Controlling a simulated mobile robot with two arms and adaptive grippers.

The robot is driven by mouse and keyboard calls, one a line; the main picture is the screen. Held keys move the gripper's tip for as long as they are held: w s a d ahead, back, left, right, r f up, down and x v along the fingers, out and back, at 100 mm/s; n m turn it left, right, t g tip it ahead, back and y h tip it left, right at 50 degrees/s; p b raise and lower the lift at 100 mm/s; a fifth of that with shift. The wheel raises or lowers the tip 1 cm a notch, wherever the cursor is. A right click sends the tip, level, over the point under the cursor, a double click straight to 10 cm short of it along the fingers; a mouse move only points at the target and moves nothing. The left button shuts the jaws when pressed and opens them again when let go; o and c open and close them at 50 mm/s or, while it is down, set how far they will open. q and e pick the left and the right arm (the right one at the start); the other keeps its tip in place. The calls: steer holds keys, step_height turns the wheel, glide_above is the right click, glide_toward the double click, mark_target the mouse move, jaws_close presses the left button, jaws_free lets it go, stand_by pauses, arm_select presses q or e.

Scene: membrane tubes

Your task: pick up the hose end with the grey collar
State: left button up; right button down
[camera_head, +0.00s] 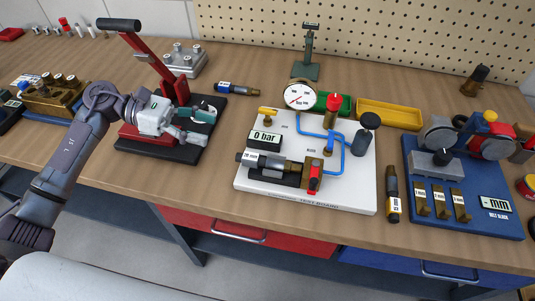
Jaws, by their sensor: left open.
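A blue hose (309,134) runs across the white test board (355,195), between the gauge, the valve fittings and the right side. I cannot make out a grey collar on any hose end at this size. My left gripper (205,128) is open over the black base of the red lever press, to the left of the test board and apart from it. No held thing shows between its fingers. My right gripper is not in view.
The red lever press (153,62) stands beside my left gripper. A yellow tray (389,114) stands behind.

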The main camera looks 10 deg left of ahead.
arm_select(q)
steer(key=a+f+m+g+y, duration=0.1)
steer(key=a+m+y, duration=0.1)
steer(key=p, duration=0.2)
glide_toward(249, 155)
steer(key=x, duration=0.4)
steer(key=shift+s+d+f, duration=0.1)
steer(key=shift+s+f, duration=0.05)
steer(key=shift+s, duration=0.05)
steer(key=shift+d+f, duration=0.15)
steer(key=shift+d, duration=0.05)
steer(key=p+x, duration=0.1)
steer(key=x, duration=0.1)
steer(key=p+x, duration=0.1)
steer(key=x, duration=0.1)
steer(key=shift+w+d+p, duration=0.1)
steer(key=shift+d+p, duration=0.05)
steer(key=shift+p, duration=0.25)
steer(key=shift+d+f, duration=0.1)
steer(key=shift+d, duration=0.4)
steer(key=shift+a, duration=0.1)
steer(key=shift+c, duration=1)
jaws_close()
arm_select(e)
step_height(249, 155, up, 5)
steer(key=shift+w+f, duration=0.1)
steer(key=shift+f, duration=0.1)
